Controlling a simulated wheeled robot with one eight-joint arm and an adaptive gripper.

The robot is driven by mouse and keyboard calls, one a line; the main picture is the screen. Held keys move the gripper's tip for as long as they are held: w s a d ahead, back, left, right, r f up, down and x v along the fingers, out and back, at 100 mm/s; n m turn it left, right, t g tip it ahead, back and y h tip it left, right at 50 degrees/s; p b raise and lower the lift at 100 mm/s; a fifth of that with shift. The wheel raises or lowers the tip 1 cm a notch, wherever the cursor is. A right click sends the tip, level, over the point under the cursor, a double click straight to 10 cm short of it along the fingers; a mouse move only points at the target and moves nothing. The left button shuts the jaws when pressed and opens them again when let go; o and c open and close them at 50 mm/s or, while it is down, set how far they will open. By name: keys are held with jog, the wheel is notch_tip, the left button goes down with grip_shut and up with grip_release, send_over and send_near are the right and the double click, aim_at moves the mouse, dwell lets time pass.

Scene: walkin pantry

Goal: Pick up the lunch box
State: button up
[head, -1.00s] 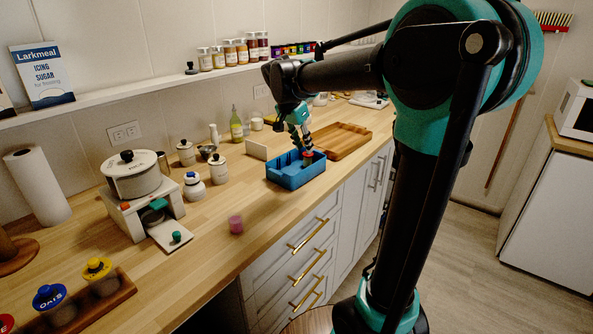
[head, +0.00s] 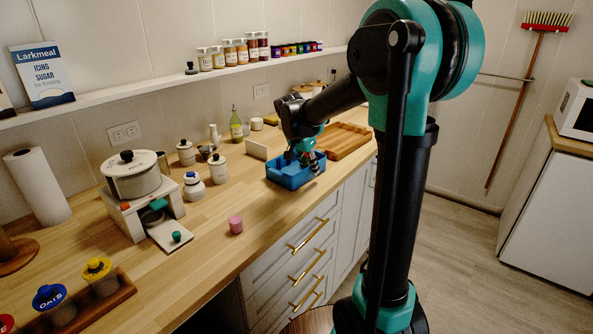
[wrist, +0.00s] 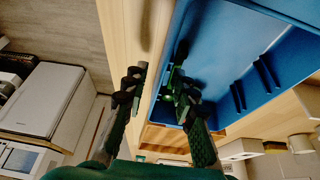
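The lunch box looks to be the open blue box (head: 290,178) on the wooden counter near its front edge. It also shows in the wrist view (wrist: 235,45), with ribs on its inner wall. My gripper (head: 308,160) is at the box's near right side in the head view. In the wrist view my gripper (wrist: 155,82) is open, with one finger outside the box and the other over its inside. The box's side wall lies between the fingers, with a gap visible. A small dark green shape shows between the fingers; I cannot tell what it is.
A wooden tray (head: 342,141) lies just behind the box. The counter between cup and box is clear.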

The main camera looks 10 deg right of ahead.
jog(key=shift+c, duration=0.5)
grip_shut()
jog(key=shift+r, duration=0.15)
